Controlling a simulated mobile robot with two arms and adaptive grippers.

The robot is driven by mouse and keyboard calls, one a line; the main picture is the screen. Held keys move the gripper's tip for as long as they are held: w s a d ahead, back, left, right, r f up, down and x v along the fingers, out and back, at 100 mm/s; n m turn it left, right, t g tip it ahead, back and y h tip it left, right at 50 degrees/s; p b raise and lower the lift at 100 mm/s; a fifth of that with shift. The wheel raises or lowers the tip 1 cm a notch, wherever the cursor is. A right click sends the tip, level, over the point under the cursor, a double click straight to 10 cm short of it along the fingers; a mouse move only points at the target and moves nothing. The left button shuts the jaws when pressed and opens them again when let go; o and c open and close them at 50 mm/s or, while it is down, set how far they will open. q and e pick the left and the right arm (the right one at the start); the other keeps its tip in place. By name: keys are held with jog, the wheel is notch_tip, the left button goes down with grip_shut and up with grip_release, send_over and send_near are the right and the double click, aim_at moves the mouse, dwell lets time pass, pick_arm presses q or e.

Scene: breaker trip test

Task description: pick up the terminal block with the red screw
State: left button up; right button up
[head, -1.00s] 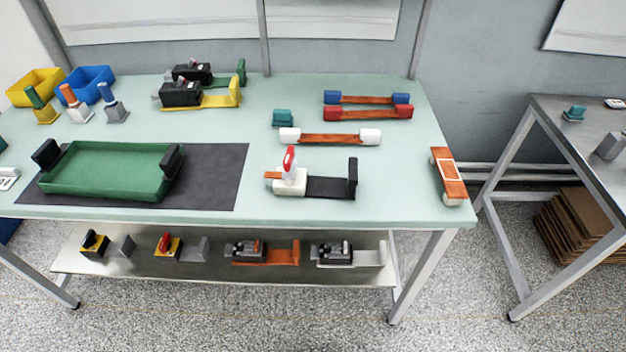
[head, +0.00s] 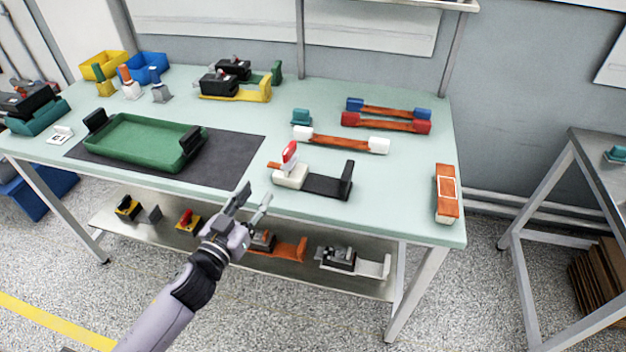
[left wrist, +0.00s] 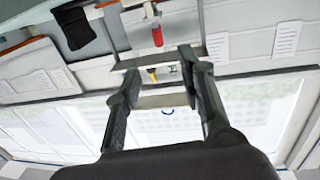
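My left gripper (head: 250,203) is open and empty, in front of the table's front edge, over the lower shelf. Its two fingers also show apart in the left wrist view (left wrist: 162,82). Just beyond it on the table is a white block with an upright red part (head: 290,168), joined to a black L-shaped holder (head: 332,184). A small teal block (head: 301,117) stands farther back, and another teal block (head: 616,154) is on the side table at the right. I cannot make out a red screw on any terminal block. My right gripper is not in view.
A green tray (head: 143,119) lies on a dark mat (head: 226,160). Fuse-like bars with white (head: 377,145), red (head: 421,127) and blue ends lie at the right. Several devices sit on the lower shelf (head: 290,280).

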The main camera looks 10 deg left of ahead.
pick_arm(q)
jog(key=p, duration=0.3)
send_near(290, 147)
jog(key=w, duration=0.3)
jog(key=w+d, duration=0.1)
jog(key=w, duration=0.5)
jog(key=shift+d+f, duration=0.1)
jog(key=shift+d, duration=0.15)
jog(key=shift+w+d+f, duration=0.1)
jog(key=shift+w, duration=0.4)
jog(key=shift+s, duration=0.1)
jog(key=shift+c, duration=0.4)
grip_shut()
